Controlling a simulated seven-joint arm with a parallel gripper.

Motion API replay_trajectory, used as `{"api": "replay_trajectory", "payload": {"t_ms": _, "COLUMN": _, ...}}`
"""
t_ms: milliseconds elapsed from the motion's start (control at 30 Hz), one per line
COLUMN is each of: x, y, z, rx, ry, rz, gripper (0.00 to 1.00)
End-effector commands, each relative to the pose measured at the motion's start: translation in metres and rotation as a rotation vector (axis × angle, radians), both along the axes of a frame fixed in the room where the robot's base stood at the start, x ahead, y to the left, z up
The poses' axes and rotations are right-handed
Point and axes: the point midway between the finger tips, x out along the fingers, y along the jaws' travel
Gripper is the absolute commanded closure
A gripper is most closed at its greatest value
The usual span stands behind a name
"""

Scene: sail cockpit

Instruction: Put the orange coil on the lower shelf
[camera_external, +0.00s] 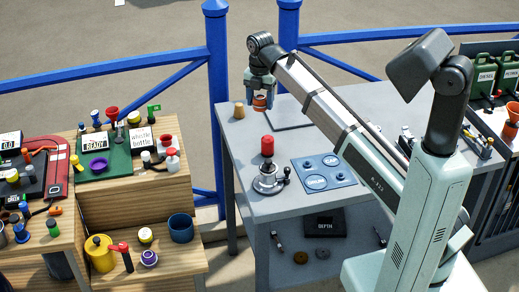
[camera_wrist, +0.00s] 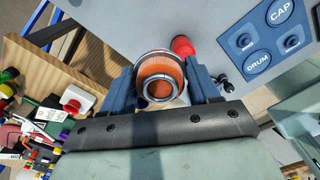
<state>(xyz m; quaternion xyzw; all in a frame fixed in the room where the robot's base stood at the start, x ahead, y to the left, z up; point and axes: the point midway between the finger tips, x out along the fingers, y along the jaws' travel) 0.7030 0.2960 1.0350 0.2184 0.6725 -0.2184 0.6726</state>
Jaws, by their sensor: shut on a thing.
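My gripper (camera_external: 261,90) is shut on the orange coil (camera_external: 259,102), above the far left part of the grey bench. In the wrist view the coil (camera_wrist: 170,68) sits between the two blue fingers (camera_wrist: 162,85), with a pale rim and a metal ring at its near end. The lower shelf (camera_external: 345,262) of the grey bench is below the bench top, holding a dark panel marked DEPTH (camera_external: 324,223) and several small round parts. The coil is well above and behind this shelf in the external view.
Wooden steps (camera_external: 190,206) with cups and bottles stand left. Blue railings (camera_external: 216,90) run behind. Bare shelf shows around its small parts.

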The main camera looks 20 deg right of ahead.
Motion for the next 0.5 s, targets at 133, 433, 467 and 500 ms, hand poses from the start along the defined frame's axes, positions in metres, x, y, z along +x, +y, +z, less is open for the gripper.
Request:
{"api": "replay_trajectory", "payload": {"t_ms": 133, "x": -0.020, "y": 0.051, "z": 0.000, "rx": 0.000, "ry": 0.000, "rz": 0.078, "gripper": 0.75}}
{"api": "replay_trajectory", "payload": {"t_ms": 433, "x": -0.069, "y": 0.143, "z": 0.000, "rx": 0.000, "ry": 0.000, "rz": 0.226, "gripper": 0.75}}
{"api": "replay_trajectory", "payload": {"t_ms": 467, "x": -0.074, "y": 0.152, "z": 0.000, "rx": 0.000, "ry": 0.000, "rz": 0.241, "gripper": 0.75}}
{"api": "replay_trajectory", "payload": {"t_ms": 500, "x": -0.082, "y": 0.164, "z": 0.000, "rx": 0.000, "ry": 0.000, "rz": 0.260, "gripper": 0.75}}
